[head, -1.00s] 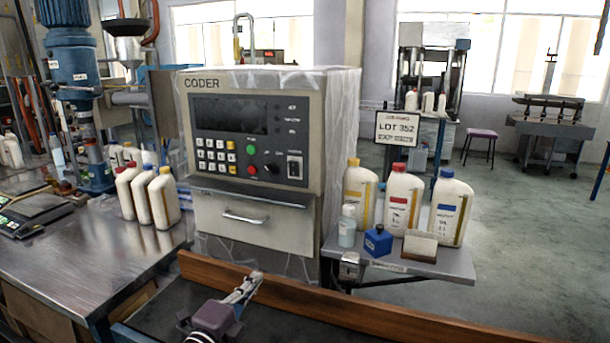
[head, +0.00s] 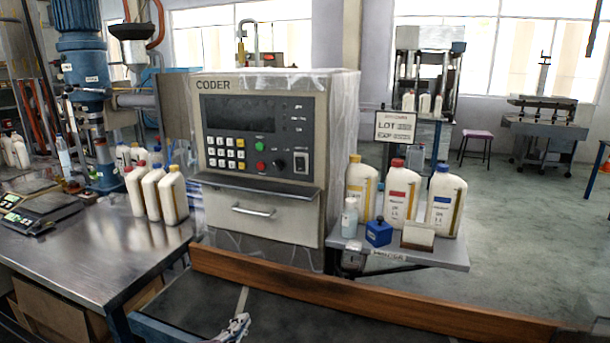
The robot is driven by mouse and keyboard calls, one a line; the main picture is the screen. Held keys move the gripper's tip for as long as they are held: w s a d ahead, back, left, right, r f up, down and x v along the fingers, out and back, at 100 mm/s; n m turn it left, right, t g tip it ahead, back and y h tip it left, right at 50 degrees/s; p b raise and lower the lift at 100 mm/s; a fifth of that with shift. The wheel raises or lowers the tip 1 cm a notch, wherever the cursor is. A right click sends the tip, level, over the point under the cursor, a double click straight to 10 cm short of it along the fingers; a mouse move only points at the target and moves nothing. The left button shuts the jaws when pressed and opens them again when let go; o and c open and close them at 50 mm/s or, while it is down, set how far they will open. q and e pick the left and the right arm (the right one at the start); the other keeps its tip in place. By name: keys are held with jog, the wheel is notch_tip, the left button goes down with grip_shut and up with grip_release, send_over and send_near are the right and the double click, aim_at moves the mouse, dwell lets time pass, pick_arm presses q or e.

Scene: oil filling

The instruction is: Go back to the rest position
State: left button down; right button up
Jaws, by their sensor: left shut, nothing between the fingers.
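My right gripper does not show.
A brown wooden rail (head: 370,300) runs across the front. A metal table (head: 90,255) at left holds several white bottles and a scale (head: 40,212).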

pick_arm(q)
jog(key=s+a+f+n+g+y, duration=0.15)
jog(key=s+f+n+g, duration=0.35)
jog(key=s, duration=0.7)
jog(key=s+a+f+n+g, duration=0.3)
jog(key=s+f+n, duration=0.25)
jog(key=s, duration=0.65)
jog(key=s+a+f+n+g+y, duration=0.15)
jog(key=s+f+n+g, duration=0.25)
jog(key=s+f, duration=0.5)
jog(key=s+f+g, duration=0.1)
jog(key=s+f, duration=0.2)
jog(key=f, duration=1.8)
jog(key=s+a+f+g, duration=0.1)
jog(key=s+a+f, duration=0.2)
jog(key=s+f, duration=1.5)
jog(key=shift+s+f+m, duration=0.15)
jog(key=shift+m, duration=0.2)
jog(key=shift+a, duration=0.1)
